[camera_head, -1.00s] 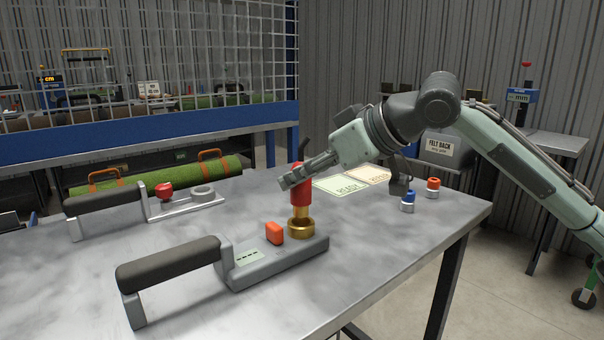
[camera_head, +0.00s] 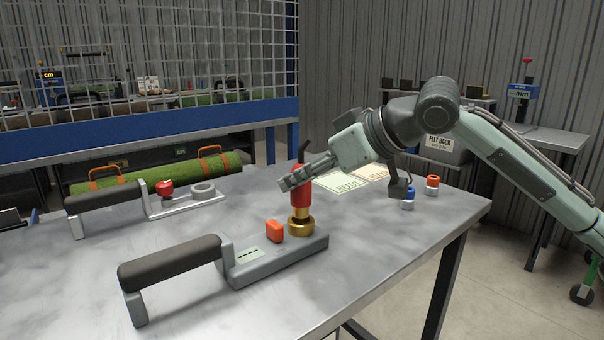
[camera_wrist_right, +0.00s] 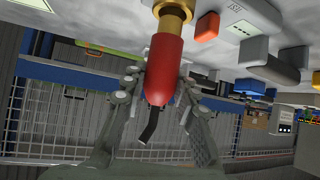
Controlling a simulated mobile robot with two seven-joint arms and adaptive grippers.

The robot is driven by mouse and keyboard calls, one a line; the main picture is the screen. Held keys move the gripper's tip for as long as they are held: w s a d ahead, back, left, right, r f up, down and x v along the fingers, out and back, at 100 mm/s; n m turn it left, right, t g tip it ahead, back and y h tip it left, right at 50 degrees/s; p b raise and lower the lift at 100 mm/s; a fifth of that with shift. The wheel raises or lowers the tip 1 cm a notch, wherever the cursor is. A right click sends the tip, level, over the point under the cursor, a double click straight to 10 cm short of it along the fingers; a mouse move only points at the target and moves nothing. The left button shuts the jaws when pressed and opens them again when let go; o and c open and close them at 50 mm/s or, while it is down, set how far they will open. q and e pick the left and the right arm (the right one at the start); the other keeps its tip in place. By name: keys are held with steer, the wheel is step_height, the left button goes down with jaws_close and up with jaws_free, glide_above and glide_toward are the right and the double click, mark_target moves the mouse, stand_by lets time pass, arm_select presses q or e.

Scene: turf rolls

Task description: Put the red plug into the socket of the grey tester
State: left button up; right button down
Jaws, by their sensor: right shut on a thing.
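The grey tester (camera_head: 285,258) lies on the metal table, with a black handle, a small display, an orange button and a brass ring socket (camera_head: 301,228). My right gripper (camera_head: 298,180) is shut on the red plug (camera_head: 301,196), which stands upright above the socket with its brass end pointing down. The brass end meets the ring's opening; how deep it sits I cannot tell. The wrist view shows the plug (camera_wrist_right: 165,68) between both fingers, its black cable tail free, and part of the brass ring (camera_wrist_right: 176,8). My left gripper is not in view.
A second tester-like tool with a red knob (camera_head: 165,188) lies at the back left, before a green turf roll (camera_head: 150,173). A blue-capped piece (camera_head: 408,199) and an orange-capped piece (camera_head: 432,184) stand at the right. The front right tabletop is clear.

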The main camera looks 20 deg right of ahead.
steer(key=shift+f+b, duration=0.35)
steer(key=shift+f, duration=1)
steer(key=c, duration=1.1)
jaws_free()
steer(key=v, duration=1.2)
steer(key=shift+s, duration=0.1)
